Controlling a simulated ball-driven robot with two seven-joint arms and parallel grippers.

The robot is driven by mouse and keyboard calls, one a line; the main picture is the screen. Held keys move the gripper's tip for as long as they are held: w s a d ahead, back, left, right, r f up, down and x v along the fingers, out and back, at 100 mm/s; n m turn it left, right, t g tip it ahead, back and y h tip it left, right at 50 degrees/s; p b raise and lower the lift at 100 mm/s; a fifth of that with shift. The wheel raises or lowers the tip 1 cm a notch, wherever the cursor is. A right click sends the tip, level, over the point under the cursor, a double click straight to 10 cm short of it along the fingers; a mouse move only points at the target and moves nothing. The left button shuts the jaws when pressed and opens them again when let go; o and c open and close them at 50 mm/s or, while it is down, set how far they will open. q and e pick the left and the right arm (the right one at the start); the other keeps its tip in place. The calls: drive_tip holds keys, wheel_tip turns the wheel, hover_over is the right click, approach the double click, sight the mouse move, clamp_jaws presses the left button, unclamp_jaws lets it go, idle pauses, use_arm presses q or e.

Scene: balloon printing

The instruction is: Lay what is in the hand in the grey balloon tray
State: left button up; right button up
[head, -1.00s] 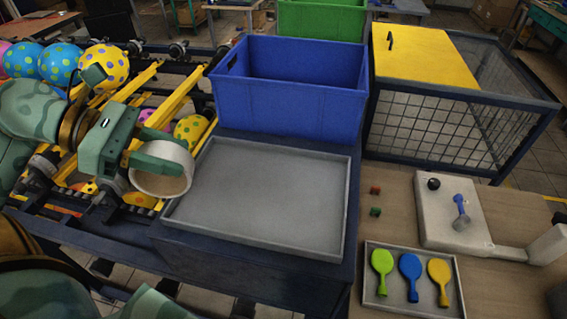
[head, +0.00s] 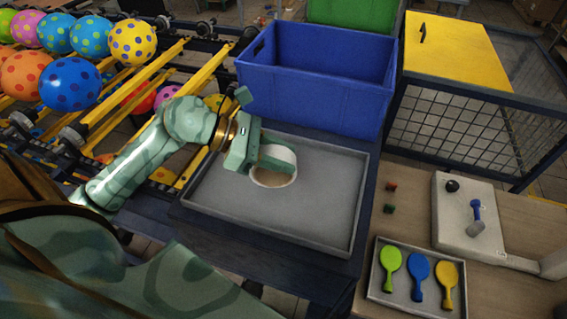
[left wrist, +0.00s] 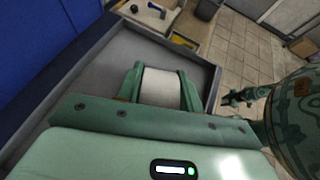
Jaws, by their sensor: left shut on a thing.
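My left gripper (head: 272,163) is shut on a short white roll (head: 286,152), a wide ring with a tan inside. It holds the roll over the left middle part of a large, empty grey tray (head: 325,195). I cannot tell whether the roll touches the tray floor. In the left wrist view the roll (left wrist: 162,88) sits between the two green fingers, with the tray (left wrist: 100,78) behind it. A smaller grey tray (head: 410,308) at the lower right holds a green, a blue and a yellow flat balloon.
A blue crate (head: 315,85) stands directly behind the large tray. A wire cage with a yellow lid (head: 455,48) is at the back right. A rack with several dotted balloons (head: 70,84) is at the left. A white device (head: 455,225) stands on the wooden table.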

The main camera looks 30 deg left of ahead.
sight(284, 177)
use_arm(q)
drive_tip(key=f, duration=0.3)
drive_tip(key=shift+w+d+f+p, duration=0.25)
drive_tip(key=shift+p, duration=0.15)
drive_tip(key=shift+f, duration=0.1)
drive_tip(key=shift+f, duration=0.15)
drive_tip(key=o, duration=1)
